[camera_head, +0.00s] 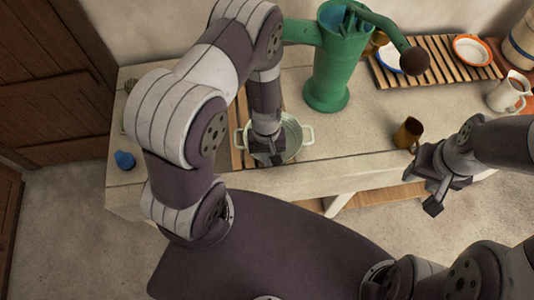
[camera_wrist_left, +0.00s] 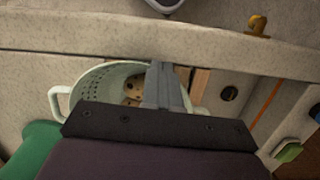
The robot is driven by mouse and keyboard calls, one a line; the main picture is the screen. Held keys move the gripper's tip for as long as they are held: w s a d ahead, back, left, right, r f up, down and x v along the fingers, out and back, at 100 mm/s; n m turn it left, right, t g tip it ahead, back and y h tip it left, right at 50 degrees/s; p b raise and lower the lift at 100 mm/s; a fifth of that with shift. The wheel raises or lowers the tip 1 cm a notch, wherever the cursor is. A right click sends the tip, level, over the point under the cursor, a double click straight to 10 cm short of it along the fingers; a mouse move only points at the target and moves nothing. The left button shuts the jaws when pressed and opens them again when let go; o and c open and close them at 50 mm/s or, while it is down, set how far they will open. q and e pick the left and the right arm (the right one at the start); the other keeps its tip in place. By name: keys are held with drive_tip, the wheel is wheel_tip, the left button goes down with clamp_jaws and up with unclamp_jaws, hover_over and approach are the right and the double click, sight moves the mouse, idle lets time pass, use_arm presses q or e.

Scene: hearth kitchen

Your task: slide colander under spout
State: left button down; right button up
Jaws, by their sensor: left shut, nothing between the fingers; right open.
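The pale colander (camera_head: 294,139) with two side handles stands on the counter in front of the green hand pump (camera_head: 328,62). The pump's spout (camera_head: 298,31) points left and runs partly behind my left arm. My left gripper (camera_head: 267,157) is shut and empty, pointing down at the colander; whether it touches the colander I cannot tell. In the left wrist view the shut fingers (camera_wrist_left: 166,85) cross the colander's opening (camera_wrist_left: 92,82), and a brown lump with dark spots (camera_wrist_left: 137,90) lies inside. My right gripper (camera_head: 422,190) is open and empty, at the counter's front edge on the right.
A brown mug (camera_head: 408,133) stands near my right gripper. A slatted rack (camera_head: 438,68) with bowls is at the back right, beside a white pitcher (camera_head: 508,92). A small blue object (camera_head: 124,160) lies at the left end.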

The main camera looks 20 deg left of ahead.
use_arm(q)
drive_tip(key=shift+w+a+f, duration=0.25)
drive_tip(key=shift+a+f, duration=0.05)
drive_tip(key=shift+a, duration=0.2)
drive_tip(key=shift+d, duration=0.1)
drive_tip(key=shift+w+r, duration=0.1)
drive_tip(key=shift+w, duration=0.15)
drive_tip(key=w, duration=0.1)
drive_tip(key=w+a, duration=0.1)
drive_tip(key=w, duration=0.1)
drive_tip(key=shift+w+a, duration=0.2)
drive_tip(key=shift+a, duration=0.2)
drive_tip(key=w+a+b, duration=0.1)
drive_tip(key=w, duration=0.1)
drive_tip(key=w+a+b, duration=0.1)
drive_tip(key=w+a, duration=0.1)
drive_tip(key=w, duration=0.1)
drive_tip(key=w+a+b, duration=0.1)
drive_tip(key=w, duration=0.2)
drive_tip(key=shift+w+a+f, duration=0.2)
drive_tip(key=shift+a, duration=0.15)
drive_tip(key=shift+w+a+r, duration=0.1)
drive_tip(key=shift+w+r, duration=0.05)
drive_tip(key=shift+r, duration=0.05)
use_arm(e)
drive_tip(key=f, duration=0.3)
drive_tip(key=shift+w+a+f, duration=0.15)
drive_tip(key=shift+a, duration=0.15)
